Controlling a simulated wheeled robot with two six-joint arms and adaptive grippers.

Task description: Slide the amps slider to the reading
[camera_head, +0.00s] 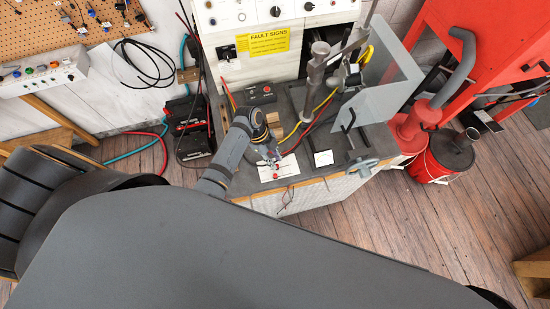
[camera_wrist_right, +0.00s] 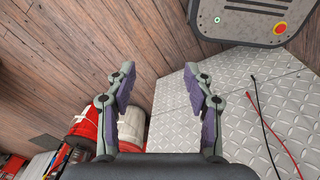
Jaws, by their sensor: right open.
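A white plate (camera_head: 284,171) with a small red piece on it lies near the front edge of the bench; it may carry the amps slider, but its markings are too small to read. My left gripper (camera_head: 271,158) is right above this plate, pointing down at it. Its fingers are small and partly hidden, so I cannot tell whether they are open or whether they touch the red piece. A small meter with a white face (camera_head: 323,158) stands to the right on the bench. My right gripper (camera_wrist_right: 155,92) is open and empty in the right wrist view, above the floor and a diamond-plate surface.
A black box with a red button (camera_head: 257,93) sits at the back left of the bench. A grey clear-looking shield (camera_head: 385,85) and a metal post (camera_head: 316,70) stand at the back right. Red and yellow cables cross the bench. A red bucket (camera_head: 428,168) stands on the floor.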

